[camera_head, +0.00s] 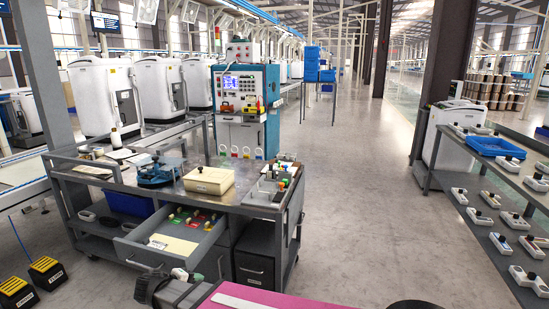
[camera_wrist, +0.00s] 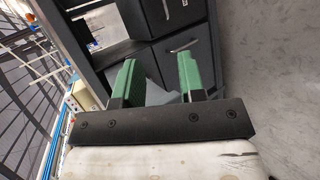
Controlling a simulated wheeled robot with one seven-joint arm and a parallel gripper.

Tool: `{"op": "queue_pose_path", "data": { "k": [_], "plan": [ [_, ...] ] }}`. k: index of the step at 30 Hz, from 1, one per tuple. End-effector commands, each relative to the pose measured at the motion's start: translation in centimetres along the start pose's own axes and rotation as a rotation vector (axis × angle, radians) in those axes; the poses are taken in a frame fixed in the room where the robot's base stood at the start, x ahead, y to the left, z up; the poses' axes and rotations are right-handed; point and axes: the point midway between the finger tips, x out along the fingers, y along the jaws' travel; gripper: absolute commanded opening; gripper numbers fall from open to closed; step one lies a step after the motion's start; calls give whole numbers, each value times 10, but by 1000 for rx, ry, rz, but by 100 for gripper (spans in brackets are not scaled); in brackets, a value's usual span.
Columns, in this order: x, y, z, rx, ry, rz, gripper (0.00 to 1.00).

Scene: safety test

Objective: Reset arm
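My gripper (camera_wrist: 157,72) shows in the wrist view with two green fingers spread apart. Nothing is held between them. Behind the fingers are the dark drawer fronts (camera_wrist: 182,42) of a cabinet and some grey floor. In the head view my arm is low at the bottom, left of centre, in front of the grey workbench cart (camera_head: 215,206). Only a small green part of the gripper shows there, so its exact gap to the cart is hard to tell.
The cart's drawer (camera_head: 128,247) stands open towards me, with coloured items inside. On its top are a cream box (camera_head: 208,180) and a blue device (camera_head: 160,174). Yellow-black boxes (camera_head: 46,272) are at lower left. Shelving (camera_head: 440,181) stands right. The floor between is clear.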

Motion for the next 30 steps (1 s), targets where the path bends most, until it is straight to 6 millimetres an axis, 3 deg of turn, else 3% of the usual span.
{"op": "queue_pose_path", "data": {
  "k": [3, 15, 30],
  "plan": [
    [35, 16, 15, 28, -55, -69, 37],
    [135, 56, 69, 152, -202, -309, 37],
    [232, 96, 155, 383, -324, -597, 37]
  ]
}}
